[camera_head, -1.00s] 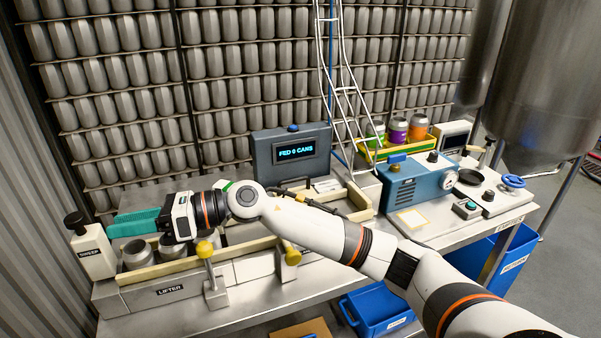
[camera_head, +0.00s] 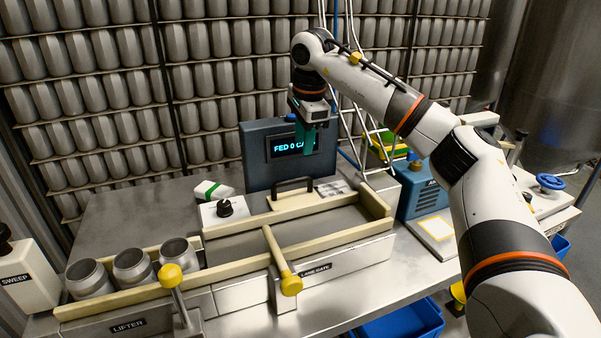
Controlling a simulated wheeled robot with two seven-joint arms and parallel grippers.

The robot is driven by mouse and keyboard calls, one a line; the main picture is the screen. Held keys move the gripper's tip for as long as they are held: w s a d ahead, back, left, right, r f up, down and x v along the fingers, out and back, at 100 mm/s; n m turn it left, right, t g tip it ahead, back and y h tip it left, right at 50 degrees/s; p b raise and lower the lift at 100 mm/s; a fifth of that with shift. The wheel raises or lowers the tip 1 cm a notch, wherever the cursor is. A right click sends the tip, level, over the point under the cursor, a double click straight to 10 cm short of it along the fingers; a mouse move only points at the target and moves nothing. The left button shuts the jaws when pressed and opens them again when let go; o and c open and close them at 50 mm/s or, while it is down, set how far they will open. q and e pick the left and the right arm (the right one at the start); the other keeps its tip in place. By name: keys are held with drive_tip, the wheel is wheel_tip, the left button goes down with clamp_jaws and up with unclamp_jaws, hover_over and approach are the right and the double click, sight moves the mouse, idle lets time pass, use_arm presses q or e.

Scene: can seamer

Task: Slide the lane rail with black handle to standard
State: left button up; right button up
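The lane rail (camera_head: 292,201) is a cream block with a black arched handle (camera_head: 291,185), at the back side of the lane, in front of the display box. My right gripper (camera_head: 308,146) comes in from the right and points down, with teal fingers. In the picture it is above and slightly right of the black handle and appears apart from it, with the dark display box behind it. The fingers overlap from this angle, so their gap cannot be judged. My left gripper is out of view.
The display (camera_head: 292,145) is partly covered by my gripper. Three grey cans (camera_head: 133,266) stand in the lane at left. A black knob (camera_head: 225,207) sits left of the handle.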

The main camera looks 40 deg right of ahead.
sight(301, 178)
drive_tip(key=x, duration=1)
drive_tip(key=shift+d, duration=0.1)
drive_tip(key=shift+f, duration=0.2)
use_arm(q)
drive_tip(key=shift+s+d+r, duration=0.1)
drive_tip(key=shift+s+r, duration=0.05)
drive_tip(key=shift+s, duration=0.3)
use_arm(e)
drive_tip(key=shift+r, duration=0.1)
clamp_jaws()
